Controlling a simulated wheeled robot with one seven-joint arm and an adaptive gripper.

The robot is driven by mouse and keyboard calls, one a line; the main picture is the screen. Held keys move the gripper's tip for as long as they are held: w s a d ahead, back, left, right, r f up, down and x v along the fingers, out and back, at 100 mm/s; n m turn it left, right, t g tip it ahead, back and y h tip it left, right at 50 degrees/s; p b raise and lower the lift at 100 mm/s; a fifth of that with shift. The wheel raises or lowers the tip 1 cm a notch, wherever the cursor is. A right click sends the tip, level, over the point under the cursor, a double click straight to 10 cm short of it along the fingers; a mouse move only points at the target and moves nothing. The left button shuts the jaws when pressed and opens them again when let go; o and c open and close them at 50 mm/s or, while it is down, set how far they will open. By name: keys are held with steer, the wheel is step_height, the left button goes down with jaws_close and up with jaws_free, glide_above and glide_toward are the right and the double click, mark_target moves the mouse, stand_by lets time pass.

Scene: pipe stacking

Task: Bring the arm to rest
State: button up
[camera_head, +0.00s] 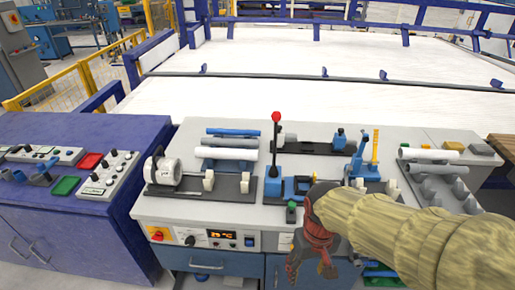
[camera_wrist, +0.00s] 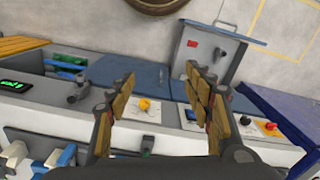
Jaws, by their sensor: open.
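My gripper (camera_head: 310,262) hangs at the front edge of the grey workbench (camera_head: 160,212), at the end of my beige-sleeved arm, which reaches in from the right. In the wrist view my gripper (camera_wrist: 160,76) has its two yellow-padded fingers spread wide with nothing between them. Pipes lie on the bench away from it: a white pipe (camera_head: 228,154) and a blue pipe (camera_head: 235,132) on a rack at the back, and another white pipe (camera_head: 428,155) on the right rack. My arm hides part of the bench's front right.
A red-knobbed lever (camera_head: 276,118) stands upright behind my gripper, near blue clamps. A white cylindrical fixture (camera_head: 168,171) sits on the bench's left. A blue cabinet (camera_head: 75,220) with control panels stands at left. The wrist view shows a yellow knob (camera_wrist: 145,104) on the bench front.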

steer(key=s+d+r+m+t, duration=0.1)
steer(key=s+d+r+t, duration=0.1)
steer(key=r, duration=0.5)
steer(key=s+d+r+m+t, duration=0.1)
steer(key=s+d+r+t, duration=0.1)
steer(key=r, duration=0.5)
steer(key=shift+s+d+t+p, duration=0.35)
steer(key=shift+d+t, duration=0.45)
steer(key=shift+d, duration=0.35)
steer(key=shift+r, duration=0.1)
steer(key=shift+c, duration=1.1)
